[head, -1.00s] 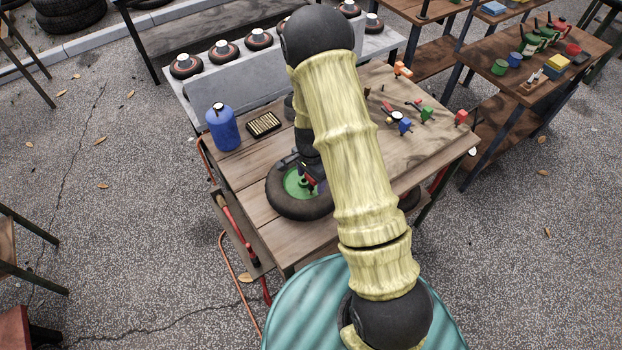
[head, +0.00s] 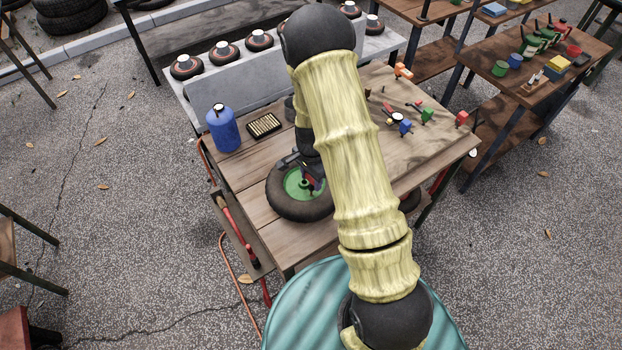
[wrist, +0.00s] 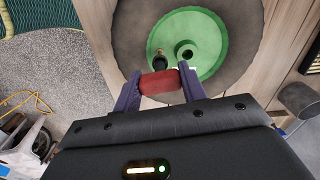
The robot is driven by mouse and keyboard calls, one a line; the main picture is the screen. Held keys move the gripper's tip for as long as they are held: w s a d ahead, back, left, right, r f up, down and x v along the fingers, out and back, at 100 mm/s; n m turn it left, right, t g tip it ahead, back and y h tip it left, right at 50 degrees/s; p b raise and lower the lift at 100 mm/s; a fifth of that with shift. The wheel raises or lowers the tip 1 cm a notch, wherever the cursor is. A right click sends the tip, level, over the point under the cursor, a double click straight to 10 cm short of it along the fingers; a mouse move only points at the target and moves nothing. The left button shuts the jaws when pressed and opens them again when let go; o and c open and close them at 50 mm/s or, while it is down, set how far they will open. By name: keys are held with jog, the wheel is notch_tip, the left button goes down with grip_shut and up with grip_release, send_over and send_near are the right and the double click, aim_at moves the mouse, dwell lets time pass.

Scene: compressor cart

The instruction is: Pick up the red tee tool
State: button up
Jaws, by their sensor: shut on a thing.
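My gripper is shut on the red tee tool (wrist: 160,82), whose red handle lies crosswise between the two purple fingers (wrist: 158,92) in the wrist view. Its dark lower part (wrist: 160,62) points toward the green hub of the wheel. I cannot tell whether it touches the hub. In the head view my gripper (head: 311,174) is low over the wheel (head: 283,200), partly hidden by my own arm, and a little red shows there. The wheel, a dark tyre with a green hub (head: 297,186), lies flat on the wooden table.
The wooden table (head: 246,168) holds a blue canister (head: 223,128) and a dark tray (head: 264,125) at the left. Several small coloured tools, including a blue one (head: 404,127), lie at the right. Another bench (head: 515,75) with cups stands further right.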

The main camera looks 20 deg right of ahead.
notch_tip(320, 180, up, 10)
jog(key=shift+f+b, duration=0.25)
jog(key=shift+b, duration=0.45)
notch_tip(320, 180, up, 5)
jog(key=p, duration=0.4)
jog(key=shift+p, duration=0.3)
dwell(0.5)
